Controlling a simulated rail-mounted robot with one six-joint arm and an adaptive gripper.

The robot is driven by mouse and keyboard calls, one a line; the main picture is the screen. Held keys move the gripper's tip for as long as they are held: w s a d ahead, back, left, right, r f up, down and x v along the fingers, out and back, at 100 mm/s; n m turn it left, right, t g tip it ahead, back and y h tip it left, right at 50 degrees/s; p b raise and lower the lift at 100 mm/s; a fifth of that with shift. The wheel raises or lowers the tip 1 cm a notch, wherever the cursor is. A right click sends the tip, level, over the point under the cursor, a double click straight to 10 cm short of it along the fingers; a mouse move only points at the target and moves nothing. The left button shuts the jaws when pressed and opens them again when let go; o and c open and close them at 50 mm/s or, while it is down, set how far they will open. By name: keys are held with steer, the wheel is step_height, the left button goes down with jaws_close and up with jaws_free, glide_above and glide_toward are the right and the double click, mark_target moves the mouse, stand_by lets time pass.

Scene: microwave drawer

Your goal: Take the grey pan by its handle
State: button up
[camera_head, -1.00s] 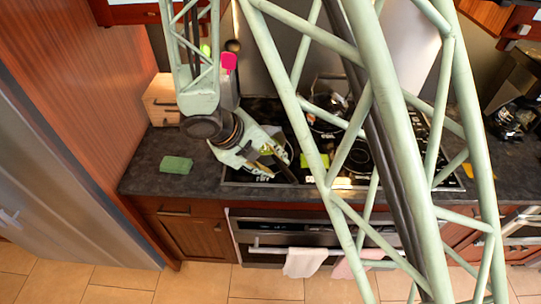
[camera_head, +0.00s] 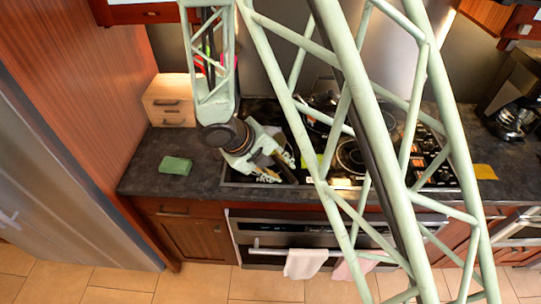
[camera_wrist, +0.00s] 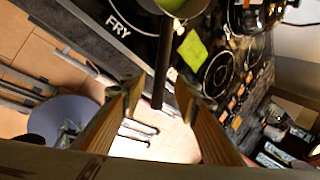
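The pan (camera_wrist: 180,7) shows at the top of the wrist view, cut off by the edge. Its inside looks olive-green there. Its long dark handle (camera_wrist: 162,60) points down the picture, and its end lies between my fingers. My gripper (camera_wrist: 157,92) is open, with one finger on each side of the handle and visible room at both sides. I cannot tell whether the fingers are level with it in height. In the head view my gripper (camera_head: 275,160) is over the left part of the stove, and the pan is mostly hidden behind it.
A bright green cloth (camera_wrist: 193,50) lies right of the handle on the black stove (camera_wrist: 235,60). A green sponge (camera_head: 175,166) lies on the counter (camera_head: 140,180) at left, near a wooden drawer box (camera_head: 169,101). Towels (camera_head: 305,263) hang on the oven handle below.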

mark_target(286, 172)
steer(key=shift+b+x, duration=0.3)
steer(key=shift+x, duration=2.1)
steer(key=shift+r, duration=0.1)
steer(key=shift+c, duration=0.2)
jaws_close()
